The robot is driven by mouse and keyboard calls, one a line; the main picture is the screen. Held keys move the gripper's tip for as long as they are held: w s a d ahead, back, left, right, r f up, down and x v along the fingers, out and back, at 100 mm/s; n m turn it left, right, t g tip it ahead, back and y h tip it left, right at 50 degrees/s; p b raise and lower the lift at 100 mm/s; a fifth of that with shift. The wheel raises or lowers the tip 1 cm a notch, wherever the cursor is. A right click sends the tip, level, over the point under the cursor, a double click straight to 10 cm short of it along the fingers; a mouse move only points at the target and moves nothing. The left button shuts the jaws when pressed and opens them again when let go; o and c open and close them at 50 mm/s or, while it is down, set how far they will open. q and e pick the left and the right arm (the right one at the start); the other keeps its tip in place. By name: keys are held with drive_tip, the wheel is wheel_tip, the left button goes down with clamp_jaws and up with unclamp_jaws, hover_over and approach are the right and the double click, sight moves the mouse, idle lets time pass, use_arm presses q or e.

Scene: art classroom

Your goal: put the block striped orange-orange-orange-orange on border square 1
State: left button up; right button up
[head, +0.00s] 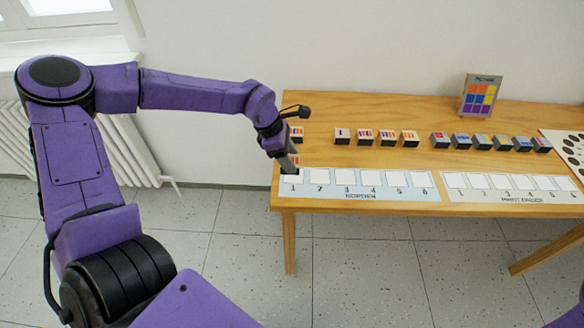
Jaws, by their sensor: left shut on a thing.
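My left gripper (292,163) reaches down at the left end of the table, over border square 1 (293,182). It is shut on a small block (290,177) with dark sides, mostly hidden by the fingers, so its stripes cannot be read fully. The block is at the upper part of square 1; I cannot tell whether it touches the strip. The pale blue border strip (360,196) has numbered white squares in a row, the others empty. My right gripper is not in view.
Behind the strip stand several striped blocks (364,136), one close behind my gripper (296,134). To the right are several dark blocks (482,142), a picture card (480,96), a second numbered strip (510,197) and a sheet with dark dots (572,150).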

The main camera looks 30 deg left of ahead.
sight(292, 158)
use_arm(q)
drive_tip(key=w+f, duration=0.1)
drive_tip(key=w+a+f, duration=0.1)
drive_tip(key=f, duration=0.1)
drive_tip(key=shift+w+f, duration=0.15)
drive_tip(key=shift+w, duration=0.1)
wheel_tip(292, 158, down, 2)
drive_tip(key=shift+d+f+p, duration=0.15)
drive_tip(key=shift+p, duration=0.45)
drive_tip(key=shift+f, duration=0.4)
drive_tip(key=o, duration=1)
drive_tip(key=shift+o, duration=0.2)
drive_tip(key=shift+r, duration=0.1)
drive_tip(key=shift+r, duration=0.35)
drive_tip(key=v, duration=1.1)
drive_tip(key=shift+s+a+r+b, duration=0.15)
drive_tip(key=shift+s+a+b, duration=0.05)
drive_tip(key=shift+b, duration=0.15)
